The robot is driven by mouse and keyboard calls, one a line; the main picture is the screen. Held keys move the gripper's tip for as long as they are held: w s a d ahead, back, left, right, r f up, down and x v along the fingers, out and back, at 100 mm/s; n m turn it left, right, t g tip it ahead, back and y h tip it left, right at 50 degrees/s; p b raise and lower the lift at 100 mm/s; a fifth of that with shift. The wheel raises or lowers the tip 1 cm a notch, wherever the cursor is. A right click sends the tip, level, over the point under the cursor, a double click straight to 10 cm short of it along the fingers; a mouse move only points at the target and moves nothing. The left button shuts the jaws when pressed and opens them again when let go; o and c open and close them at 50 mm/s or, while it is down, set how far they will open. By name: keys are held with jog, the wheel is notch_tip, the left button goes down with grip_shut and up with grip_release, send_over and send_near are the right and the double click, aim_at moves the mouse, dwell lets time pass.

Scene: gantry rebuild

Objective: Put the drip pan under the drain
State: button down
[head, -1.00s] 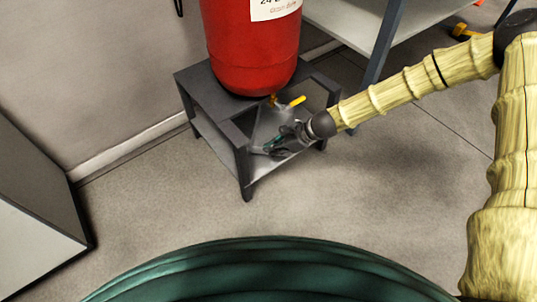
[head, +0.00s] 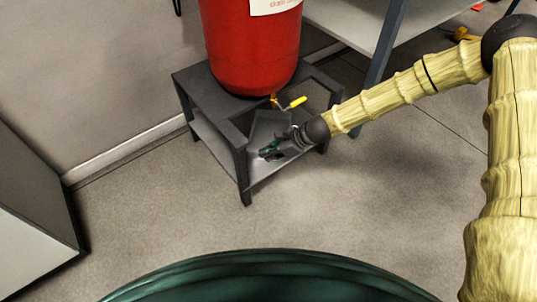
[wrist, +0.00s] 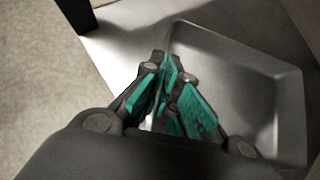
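The grey drip pan (head: 268,126) is at the lower shelf of the dark stand, below the drain valve (head: 274,101) with its yellow handle (head: 297,102). It fills the right of the wrist view (wrist: 245,90) as a shallow, empty tray with rounded corners. My gripper (head: 270,151) reaches in through the stand's open side. In the wrist view my gripper (wrist: 168,68) has its teal-padded fingers on both sides of the pan's near-left wall, closed on it. Whether the pan rests fully on the shelf is unclear.
A red tank (head: 250,45) stands on the dark stand (head: 208,92), whose legs and top bars surround the lower shelf (head: 212,138). A grey cabinet (head: 35,215) is at left, a workbench (head: 365,25) at upper right. The floor in front is clear.

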jog(key=c, duration=1.6)
grip_release()
jog(key=shift+f, duration=0.1)
jog(key=shift+c, duration=0.2)
jog(key=shift+d+r, duration=0.1)
jog(key=shift+r, duration=0.15)
jog(key=p+v, duration=0.6)
jog(key=v, duration=0.5)
jog(key=shift+d+r, duration=0.2)
jog(key=shift+d, duration=0.05)
jog(key=shift+s+f, duration=0.1)
